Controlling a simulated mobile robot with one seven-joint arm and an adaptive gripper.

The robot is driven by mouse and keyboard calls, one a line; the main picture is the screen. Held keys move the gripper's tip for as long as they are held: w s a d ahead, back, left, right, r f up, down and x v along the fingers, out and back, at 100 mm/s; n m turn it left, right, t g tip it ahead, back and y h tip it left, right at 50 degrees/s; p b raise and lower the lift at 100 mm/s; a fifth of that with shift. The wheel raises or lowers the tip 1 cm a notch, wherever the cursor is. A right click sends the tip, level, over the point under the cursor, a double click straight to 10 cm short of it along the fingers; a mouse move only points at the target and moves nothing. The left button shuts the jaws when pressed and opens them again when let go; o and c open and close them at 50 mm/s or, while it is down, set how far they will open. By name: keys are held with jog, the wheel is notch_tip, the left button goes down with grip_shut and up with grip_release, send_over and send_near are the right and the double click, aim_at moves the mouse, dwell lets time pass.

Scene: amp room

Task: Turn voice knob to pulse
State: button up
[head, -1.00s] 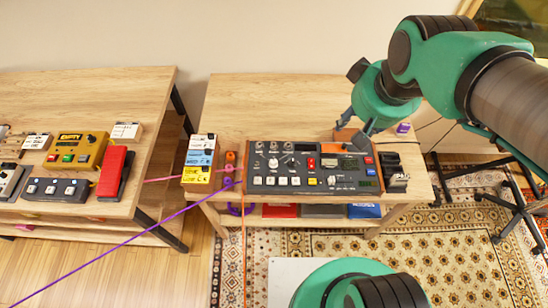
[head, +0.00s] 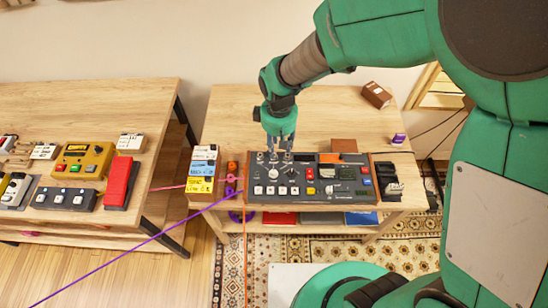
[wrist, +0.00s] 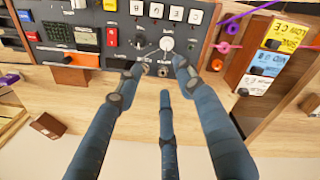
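The dark panel (head: 345,187) with many knobs and buttons lies on the wooden table in the head view. In the wrist view the panel (wrist: 210,30) fills the top and appears turned around. A pale round knob (wrist: 167,43) with printed marks around it sits just ahead of my fingertips. Small metal knobs (wrist: 162,71) show between the fingers by the panel edge. I cannot read which knob is labelled voice or where pulse is. My gripper (head: 279,150) is over the panel's back left part; in the wrist view my gripper (wrist: 156,68) has its fingers spread, holding nothing visible.
Yellow, white and blue boxes (head: 201,168) and small orange and pink pieces stand left of the panel. A black item (head: 389,180) stands at its right. A brown box (head: 377,95) lies at the back right. A purple cable (head: 150,240) crosses the front left.

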aim_at(274, 172)
jog(key=a+f, duration=0.1)
jog(key=f, duration=0.2)
jog(key=shift+a+n, duration=0.35)
jog(key=shift+n, duration=0.05)
jog(key=shift+s, duration=0.1)
jog(key=f+b, duration=0.1)
jog(key=f, duration=0.6)
jog(key=f+b, duration=0.2)
jog(key=f, duration=0.4)
jog(key=shift+w+d+f, duration=0.15)
jog(key=shift+w+f, duration=0.05)
jog(key=shift+f, duration=0.15)
grip_shut()
